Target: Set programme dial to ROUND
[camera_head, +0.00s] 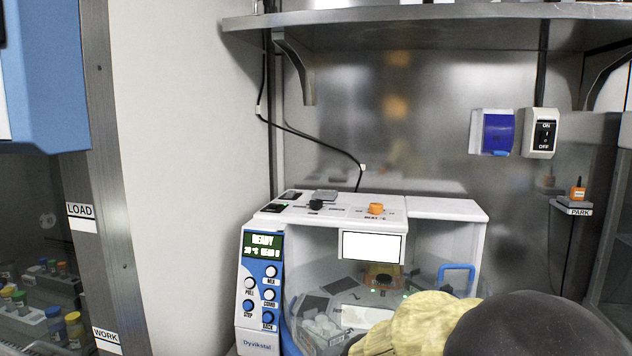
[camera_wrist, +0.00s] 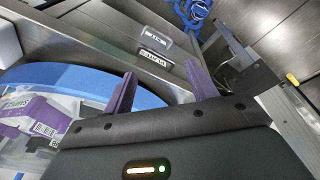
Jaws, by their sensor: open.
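The white lab machine (camera_head: 440,208) stands under the shelf in the head view. Its top panel carries a black knob (camera_head: 316,204) on the left and an orange knob (camera_head: 376,208) near the middle. The print beside them is too small to read surely, so I cannot tell which is the programme dial or where it points. The green display (camera_head: 263,246) reads READY. My gripper (camera_wrist: 160,70) is open and empty in the wrist view, its two purple fingers apart. It is not seen in the head view, and neither knob shows in the wrist view.
The front panel has several white and blue buttons (camera_head: 270,271). A blue handle (camera_head: 457,277) is on the clear front. A steel shelf (camera_head: 420,13) overhangs the machine. A blue switch box (camera_head: 497,132) and an ON/OFF switch (camera_head: 541,133) are on the back wall. A steel post (camera_head: 100,150) stands left.

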